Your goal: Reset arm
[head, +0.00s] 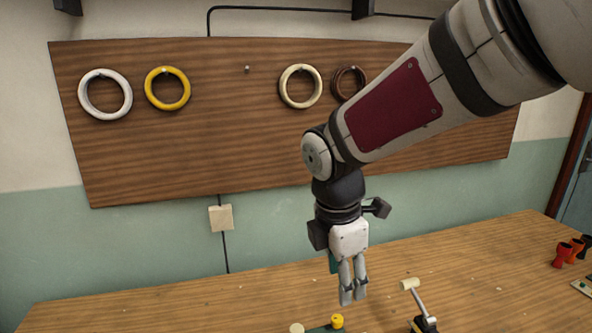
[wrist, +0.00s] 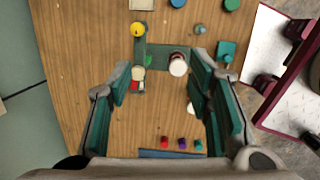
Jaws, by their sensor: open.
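My arm reaches in from the upper right in the head view, and my gripper (head: 353,294) hangs pointing down above the wooden table (head: 150,308). In the wrist view my gripper (wrist: 166,105) shows its two green-padded fingers spread apart. Nothing is between the fingers at their level. Below them, on the table (wrist: 80,75), are a yellow-topped piece (wrist: 137,29) and a white round piece (wrist: 178,64) on green bases. How high the fingertips are above these pieces is hard to tell.
A wooden wall board behind carries a white ring (head: 105,72), a yellow ring (head: 167,68), a cream ring (head: 283,87) and a dark brown ring (head: 336,82). A mallet-like piece (head: 420,300) stands right of my gripper. Red and orange goblet shapes (head: 563,254) stand at the far right. The table's left part is clear.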

